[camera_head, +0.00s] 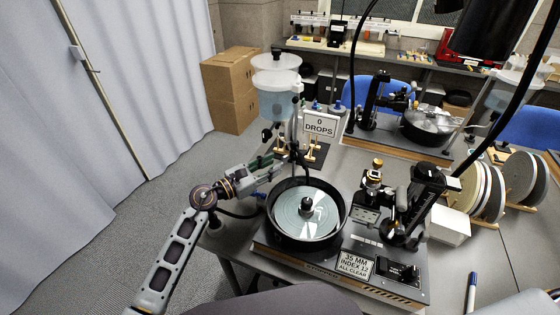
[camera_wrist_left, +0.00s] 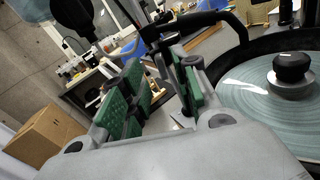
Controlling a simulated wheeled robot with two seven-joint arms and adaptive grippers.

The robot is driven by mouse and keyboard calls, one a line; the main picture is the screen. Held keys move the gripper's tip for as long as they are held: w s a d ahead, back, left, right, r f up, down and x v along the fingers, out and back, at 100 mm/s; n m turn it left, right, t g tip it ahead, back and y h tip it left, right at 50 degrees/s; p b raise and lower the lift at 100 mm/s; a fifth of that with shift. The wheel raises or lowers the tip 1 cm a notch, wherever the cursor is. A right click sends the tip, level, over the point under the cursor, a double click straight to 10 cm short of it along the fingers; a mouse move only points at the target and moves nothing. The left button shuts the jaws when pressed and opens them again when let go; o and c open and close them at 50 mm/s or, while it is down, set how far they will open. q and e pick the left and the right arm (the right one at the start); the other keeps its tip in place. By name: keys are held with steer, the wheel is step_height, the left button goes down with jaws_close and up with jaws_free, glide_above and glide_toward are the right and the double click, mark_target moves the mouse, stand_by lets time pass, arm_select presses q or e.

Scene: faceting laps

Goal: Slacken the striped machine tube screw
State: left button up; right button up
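The near faceting machine (camera_head: 320,270) stands on the front table, with a pale lap disc (camera_head: 307,212) in its black round pan. The lap also shows in the left wrist view (camera_wrist_left: 250,100). A translucent drip tank (camera_head: 278,98) stands behind the pan, with a dark tube (camera_head: 306,165) coming down to it. The tube also shows in the left wrist view (camera_wrist_left: 205,18). My left gripper (camera_head: 284,154) is beside the tube below the tank. In the left wrist view its green-padded fingers (camera_wrist_left: 165,92) stand apart. I cannot clearly make out the tube screw. My right gripper is out of view.
A "0 DROPS" sign (camera_head: 320,125) stands close behind the gripper. A faceting head (camera_head: 420,200) rises right of the pan. A second machine (camera_head: 428,125) stands behind, and lap discs (camera_head: 482,190) are racked at right. Cardboard boxes (camera_head: 232,88) stand on the floor.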

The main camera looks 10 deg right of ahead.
mark_target(282, 160)
arm_select(q)
steer(key=shift+x, duration=1.9)
jaws_close()
